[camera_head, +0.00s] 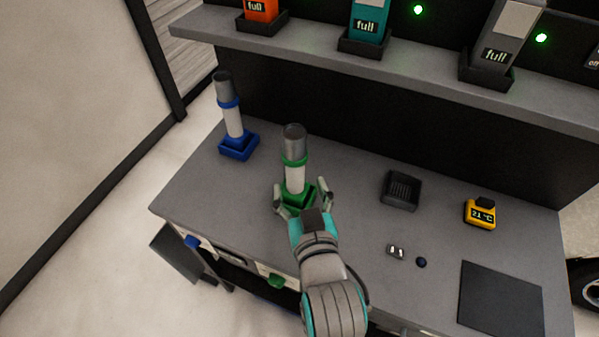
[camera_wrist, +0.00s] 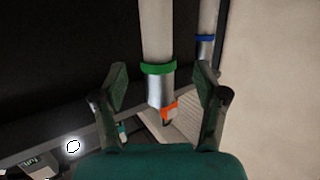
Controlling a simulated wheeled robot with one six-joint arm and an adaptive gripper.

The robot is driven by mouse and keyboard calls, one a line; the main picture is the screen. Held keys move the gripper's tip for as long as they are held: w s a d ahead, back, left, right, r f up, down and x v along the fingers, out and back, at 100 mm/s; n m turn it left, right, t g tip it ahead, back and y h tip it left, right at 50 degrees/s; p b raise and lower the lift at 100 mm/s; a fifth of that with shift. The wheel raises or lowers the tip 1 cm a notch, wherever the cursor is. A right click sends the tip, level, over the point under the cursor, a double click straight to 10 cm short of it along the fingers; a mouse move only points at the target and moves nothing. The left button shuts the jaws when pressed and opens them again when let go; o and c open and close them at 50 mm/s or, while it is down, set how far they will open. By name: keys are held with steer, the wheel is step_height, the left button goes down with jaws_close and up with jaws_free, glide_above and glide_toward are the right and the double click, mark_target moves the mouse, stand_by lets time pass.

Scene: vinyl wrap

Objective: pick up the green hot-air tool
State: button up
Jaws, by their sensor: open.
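The green hot-air tool (camera_head: 293,177) stands upright in a green holder on the grey workbench, left of its middle. It has a white body, a green ring and a metal nozzle on top. My gripper (camera_head: 305,199) is at the tool's lower part, with one finger on each side and the jaws open. In the wrist view, the green tool (camera_wrist: 157,38) shows between the two open fingers (camera_wrist: 163,88), with visible gaps on both sides. The green holder (camera_head: 313,189) is partly hidden by my gripper.
A blue-ringed tool (camera_head: 233,121) stands in a blue holder to the left. A black tray-like item (camera_head: 401,190), a yellow device (camera_head: 480,213) and a dark mat (camera_head: 501,300) lie to the right. A shelf (camera_head: 420,78) with several batteries runs above the bench's back.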

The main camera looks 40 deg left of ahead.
mark_target(297, 171)
steer(key=shift+x, duration=4.2)
steer(key=shift+w+d, duration=0.1)
jaws_close()
